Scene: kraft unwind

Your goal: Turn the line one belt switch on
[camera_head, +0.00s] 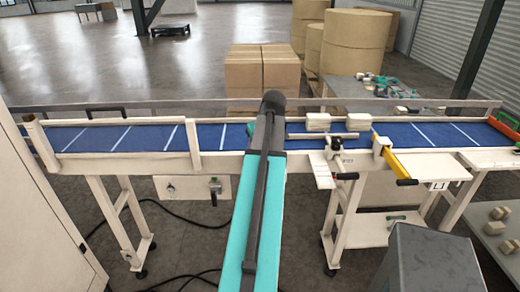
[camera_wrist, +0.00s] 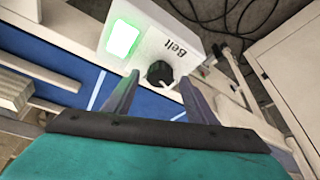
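In the wrist view a white switch box (camera_wrist: 150,42) is marked "Belt" and has a lit green lamp (camera_wrist: 122,39) and a round black knob (camera_wrist: 160,72). My gripper (camera_wrist: 158,80) is open, with one dark finger on each side of the knob. I cannot tell whether the fingers touch the knob or which way it points. The wrist view shows the label upside down. In the head view my teal arm crosses the blue conveyor belt (camera_head: 100,139), and my gripper is not seen there.
A pale panel with a small handle (camera_head: 193,188) hangs under the belt frame. Cardboard boxes (camera_head: 262,72) and large paper rolls (camera_head: 355,42) stand behind. A black cable (camera_wrist: 230,20) runs near the switch box.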

